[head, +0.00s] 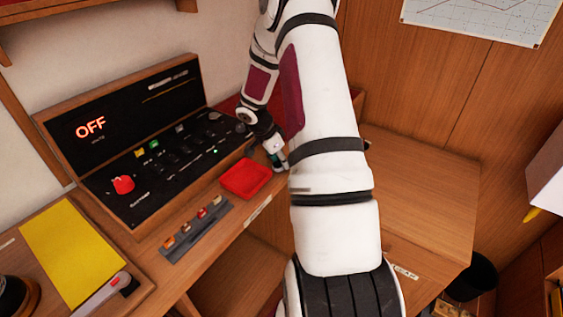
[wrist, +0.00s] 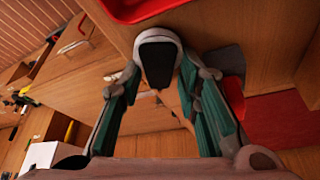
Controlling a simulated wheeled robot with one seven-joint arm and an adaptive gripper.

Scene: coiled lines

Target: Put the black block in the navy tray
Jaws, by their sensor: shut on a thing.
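My gripper (head: 275,152) is low over the desk, just right of the red tray, and partly hidden by my arm in the head view. In the wrist view my gripper (wrist: 158,78) has its two green fingers closed on the black block (wrist: 157,62), a dark rounded shape between the fingertips. The block cannot be made out in the head view. I see no tray that is clearly navy in either view.
A red tray (head: 246,179) lies on the desk near a grey strip (head: 196,231) with several small items. An open case with a dark panel (head: 165,150) stands behind, reading OFF. A yellow sheet (head: 70,252) is at left. The right-hand wooden top (head: 425,190) looks clear.

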